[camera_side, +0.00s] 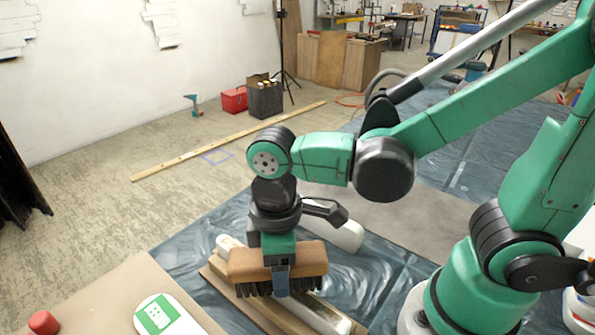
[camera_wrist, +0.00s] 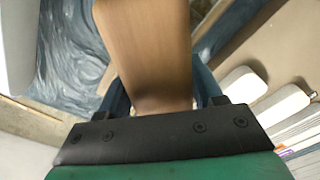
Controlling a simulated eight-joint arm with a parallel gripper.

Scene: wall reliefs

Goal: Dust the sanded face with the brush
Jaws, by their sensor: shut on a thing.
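My gripper (camera_side: 281,278) is shut on the brush (camera_side: 308,257), a tan wooden block with dark bristles pointing down. In the wrist view the brush's wooden back (camera_wrist: 145,45) runs up from between my fingers. In the side view the brush is above a wooden board (camera_side: 250,306) and a long white piece (camera_side: 325,316), overlapping both. I cannot tell whether the bristles touch anything. Another white piece (camera_side: 346,235) lies behind my wrist. Which surface is the sanded face I cannot tell.
A tan board (camera_side: 110,290) at the front left carries a red object (camera_side: 43,322) and a white-and-green item (camera_side: 160,316). Blue plastic sheeting (camera_side: 190,255) covers the floor around the work. A long wooden strip (camera_side: 220,143), a red box (camera_side: 234,100) and a black crate (camera_side: 265,100) are farther back.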

